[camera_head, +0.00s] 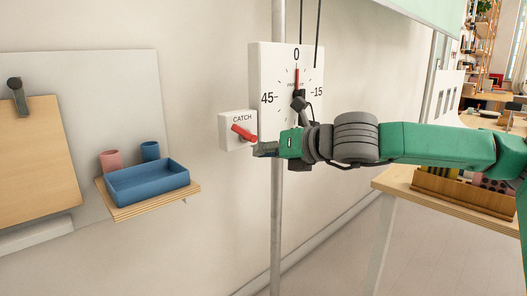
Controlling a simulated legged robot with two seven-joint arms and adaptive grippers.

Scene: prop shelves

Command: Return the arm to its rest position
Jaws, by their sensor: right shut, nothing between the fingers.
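My right arm is green with dark grey joints and reaches in from the right. Its gripper (264,150) is shut and empty. In the picture it lies just below the red lever (243,132) on the white CATCH box (229,127); I cannot tell whether they touch. Behind the wrist is a white dial panel (269,70) marked 0, 45 and 15. Its red pointer (297,77) stands at 0, and a dark knob sits below it. The arm hides the panel's lower part. My left gripper is not in view.
A vertical metal pole (277,230) runs close by the gripper. At left, a wall shelf (190,190) holds a blue tray (110,187), with a pink cup (111,161) and a blue cup (150,151). A wooden table (396,182) with a box stands under the arm at right.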

